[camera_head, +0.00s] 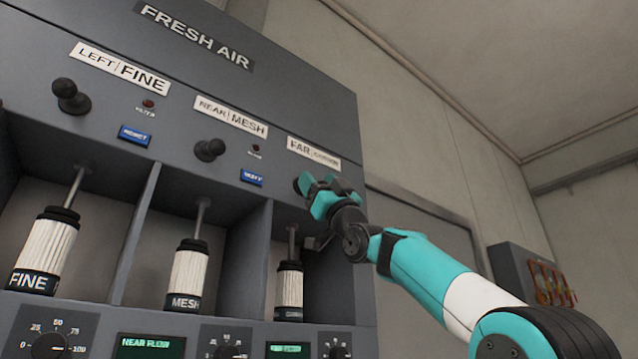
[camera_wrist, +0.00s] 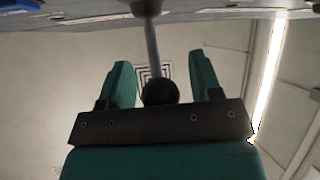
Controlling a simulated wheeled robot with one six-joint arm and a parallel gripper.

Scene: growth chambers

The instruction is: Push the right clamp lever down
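The right clamp lever is at the far column of the FRESH AIR panel. In the wrist view its grey rod comes down from the top edge and ends in a black ball knob (camera_wrist: 160,92). My gripper (camera_head: 322,190) is at this lever and mostly covers it in the head view. In the wrist view its two teal fingers (camera_wrist: 162,78) stand apart, one on each side of the knob, with gaps visible. The left lever (camera_head: 71,97) and the middle lever (camera_head: 209,150) have black knobs sticking out from the panel.
White pleated filter cartridges stand in the bays below: the FINE one (camera_head: 45,250), the MESH one (camera_head: 187,275) and a third (camera_head: 289,290) close under my gripper. Blue buttons (camera_head: 134,135) sit beside the levers. A wall box (camera_head: 530,275) is at right.

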